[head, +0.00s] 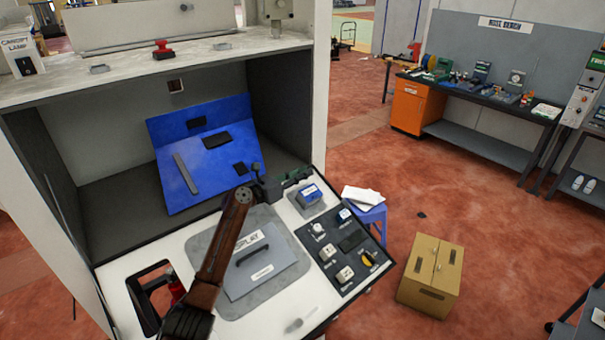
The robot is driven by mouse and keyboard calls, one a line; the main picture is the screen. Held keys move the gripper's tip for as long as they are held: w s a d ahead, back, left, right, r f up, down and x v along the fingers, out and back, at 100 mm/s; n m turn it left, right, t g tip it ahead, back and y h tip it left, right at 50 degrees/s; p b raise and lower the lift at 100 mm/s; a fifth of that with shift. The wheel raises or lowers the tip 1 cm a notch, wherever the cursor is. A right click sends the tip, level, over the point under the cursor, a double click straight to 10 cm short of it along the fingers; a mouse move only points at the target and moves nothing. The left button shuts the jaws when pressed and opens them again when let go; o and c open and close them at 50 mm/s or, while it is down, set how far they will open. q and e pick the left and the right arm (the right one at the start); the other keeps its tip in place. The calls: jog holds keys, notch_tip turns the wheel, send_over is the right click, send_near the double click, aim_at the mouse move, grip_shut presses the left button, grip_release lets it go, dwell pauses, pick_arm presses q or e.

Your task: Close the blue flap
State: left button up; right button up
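A large blue panel (222,163), which looks like the blue flap, stands tilted inside the open grey cabinet. It has a narrower upper strip, several dark fittings and a grey bar on its face. My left arm reaches up from the bottom over the white worktop. My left gripper (275,187) is at the worktop's back edge, just right of the panel's lower right corner. In the picture it is close to the panel; I cannot tell whether they touch. Its fingers are small and dark, so their opening is unclear. My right gripper is not in view.
A grey cover with a handle (262,266) lies on the white worktop (122,290). A cardboard box (431,272) and blue stool (371,217) stand on the floor.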

pick_arm(q)
jog(key=shift+o, duration=0.8)
jog(key=shift+f, duration=0.1)
jog(key=shift+o, duration=0.2)
jog(key=shift+a, duration=0.15)
jog(key=v, duration=0.7)
jog(key=shift+s+a, duration=0.1)
jog(key=shift+s, duration=0.05)
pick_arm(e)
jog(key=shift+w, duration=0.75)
